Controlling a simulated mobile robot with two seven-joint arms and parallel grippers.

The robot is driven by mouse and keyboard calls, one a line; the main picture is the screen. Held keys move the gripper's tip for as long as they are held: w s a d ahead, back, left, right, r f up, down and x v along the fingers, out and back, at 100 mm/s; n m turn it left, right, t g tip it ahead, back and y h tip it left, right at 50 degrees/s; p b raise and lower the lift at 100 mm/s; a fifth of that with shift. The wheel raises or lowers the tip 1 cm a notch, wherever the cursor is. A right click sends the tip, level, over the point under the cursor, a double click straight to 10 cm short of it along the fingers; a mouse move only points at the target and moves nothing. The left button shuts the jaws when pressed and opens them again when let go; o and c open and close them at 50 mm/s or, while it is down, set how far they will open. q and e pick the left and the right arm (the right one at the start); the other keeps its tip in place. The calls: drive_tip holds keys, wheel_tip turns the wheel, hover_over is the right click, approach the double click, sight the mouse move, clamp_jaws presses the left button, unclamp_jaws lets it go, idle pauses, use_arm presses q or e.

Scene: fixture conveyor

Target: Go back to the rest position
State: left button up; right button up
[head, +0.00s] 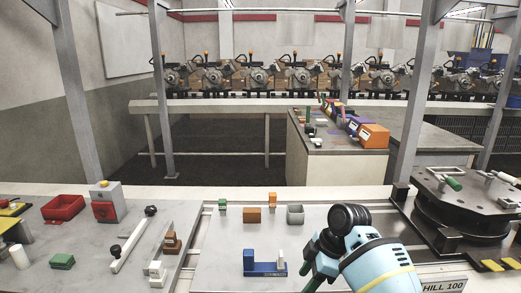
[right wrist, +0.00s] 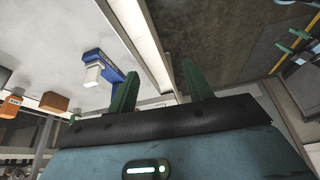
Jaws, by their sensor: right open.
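My right gripper (head: 313,272) is low in the head view, right of the blue fixture (head: 265,268) and over the light tabletop. Its light-blue arm comes in from the lower right and covers part of the table. In the right wrist view its two green fingers (right wrist: 160,72) stand apart, with nothing between them. The blue fixture, with a white piece on it, shows in the right wrist view (right wrist: 107,66) beside the left finger, apart from it. My left gripper is not in view.
An orange-brown block (head: 252,215), a grey bin (head: 295,214) and a small green-topped piece (head: 222,204) stand behind the fixture. A dark round turntable (head: 465,205) is at right. A red tray (head: 63,208) and red-grey box (head: 106,203) are at left. The tabletop's middle is mostly clear.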

drive_tip(key=s+f+m+t, duration=0.1)
drive_tip(key=s+f+m, duration=0.25)
drive_tip(key=f, duration=0.55)
drive_tip(key=s+f+m+t, duration=0.1)
drive_tip(key=s+f+m, duration=0.1)
drive_tip(key=s+f, duration=0.5)
drive_tip(key=s+d+f+m+t, duration=0.2)
drive_tip(key=s+d+f+m, duration=0.15)
drive_tip(key=s+f, duration=0.9)
drive_tip(key=s+d+r+m+t+h, duration=0.1)
drive_tip(key=s+d+m+t, duration=0.15)
drive_tip(key=s, duration=0.95)
drive_tip(key=s+d+r+m+t+h, duration=0.15)
drive_tip(key=s+m, duration=0.25)
drive_tip(key=s, duration=0.8)
use_arm(q)
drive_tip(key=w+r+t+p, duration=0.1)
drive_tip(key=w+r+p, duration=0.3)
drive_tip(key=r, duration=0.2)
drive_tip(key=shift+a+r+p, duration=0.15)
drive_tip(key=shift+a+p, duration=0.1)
drive_tip(key=shift+p, duration=0.15)
use_arm(e)
drive_tip(key=w+d+r, duration=0.1)
drive_tip(key=w+r, duration=0.3)
drive_tip(key=r, duration=0.1)
drive_tip(key=shift+w+r, duration=0.2)
drive_tip(key=shift+r, duration=0.1)
drive_tip(key=shift+d+f, duration=0.1)
